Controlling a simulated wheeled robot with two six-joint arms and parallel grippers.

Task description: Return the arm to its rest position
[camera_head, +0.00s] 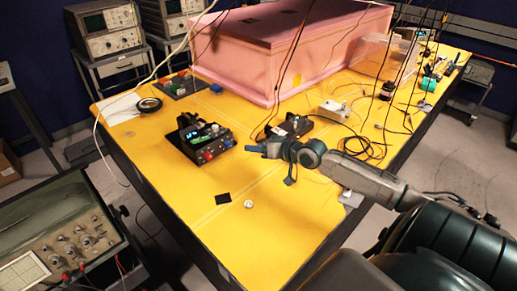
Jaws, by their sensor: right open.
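My right arm comes in from the lower right and reaches over the yellow table (265,225). My right gripper (254,149) is at the end of this arm, above the middle of the table and pointing left. It is open, and I see nothing between its fingers. Just left of it is a black device with red and blue knobs (207,141). My left gripper and left arm are not in view.
A large pink foam enclosure (255,60) covers the table's back. A second small black device (295,126) and black cables (365,148) lie behind the arm. A small white ball (249,204) and black square (223,198) lie in front. Oscilloscopes (60,235) stand left.

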